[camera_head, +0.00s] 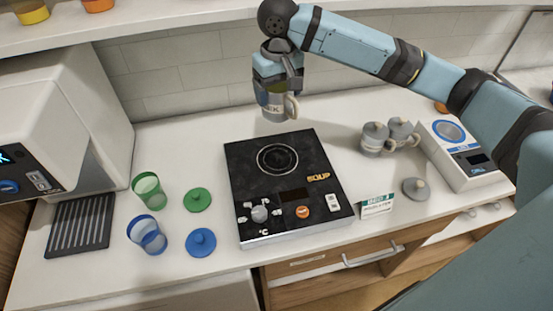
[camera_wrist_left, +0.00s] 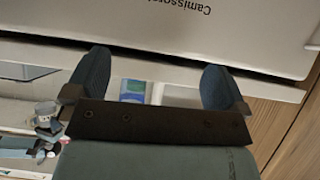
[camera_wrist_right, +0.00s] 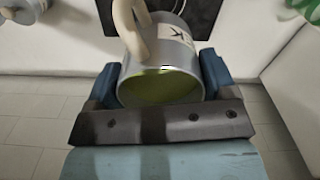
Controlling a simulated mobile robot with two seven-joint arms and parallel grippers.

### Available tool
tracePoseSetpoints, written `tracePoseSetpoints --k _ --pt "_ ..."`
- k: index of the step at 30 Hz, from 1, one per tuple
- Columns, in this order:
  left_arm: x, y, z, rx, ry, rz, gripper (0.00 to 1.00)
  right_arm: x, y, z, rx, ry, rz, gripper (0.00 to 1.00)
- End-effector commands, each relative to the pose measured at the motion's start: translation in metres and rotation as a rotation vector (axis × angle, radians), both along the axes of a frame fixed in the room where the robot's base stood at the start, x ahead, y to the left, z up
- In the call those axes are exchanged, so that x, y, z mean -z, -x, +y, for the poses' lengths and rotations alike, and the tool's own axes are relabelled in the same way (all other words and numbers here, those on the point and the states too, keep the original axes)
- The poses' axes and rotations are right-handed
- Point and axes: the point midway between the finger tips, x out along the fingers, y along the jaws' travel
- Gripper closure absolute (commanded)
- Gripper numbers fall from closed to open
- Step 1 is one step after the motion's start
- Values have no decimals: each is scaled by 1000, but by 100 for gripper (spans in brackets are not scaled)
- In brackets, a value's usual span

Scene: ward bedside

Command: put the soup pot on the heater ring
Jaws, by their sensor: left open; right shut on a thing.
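The soup pot (camera_head: 274,106) is a grey mug-like pot with a side handle and a pale label ending in "EK". My right gripper (camera_head: 278,78) is shut on it and holds it in the air near the back wall, beyond the heater. In the right wrist view the pot (camera_wrist_right: 165,58) sits between the fingers, with green inside and no lid. The heater ring (camera_head: 277,159) is a round mark on the black heater plate marked "SOUP" (camera_head: 240,180), and it is bare. My left gripper (camera_wrist_left: 155,75) is open and empty in the left wrist view, outside the head view.
Two grey lidded pots (camera_head: 374,139) stand right of the heater, with a loose grey lid (camera_head: 416,189) and a small card (camera_head: 377,206) nearer. A scale-like device (camera_head: 462,160) is further right. Green (camera_head: 148,190) and blue (camera_head: 148,235) cups with lids stand left.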

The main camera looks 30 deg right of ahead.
Motion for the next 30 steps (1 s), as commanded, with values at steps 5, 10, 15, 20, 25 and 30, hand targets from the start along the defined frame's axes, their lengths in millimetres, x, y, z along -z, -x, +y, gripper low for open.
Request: tracePoseSetpoints --k 5,10,15,20,25,30 --pt "0 0 -1 2 1 0 0 -16 -10 -5 4 -3 -1 57" --pt "-3 0 -1 3 2 0 0 15 -10 -6 3 -3 4 57" --pt "-7 0 -1 1 0 -1 0 61 -10 -6 4 -4 4 57" --pt "-10 0 1 -1 -3 -3 0 101 -10 -6 3 -4 2 57" --pt "-11 -1 3 -5 -5 -3 0 129 -10 -6 3 -5 0 57" --pt "-11 -1 4 -6 -6 -3 0 140 -10 -6 2 -5 -1 57"
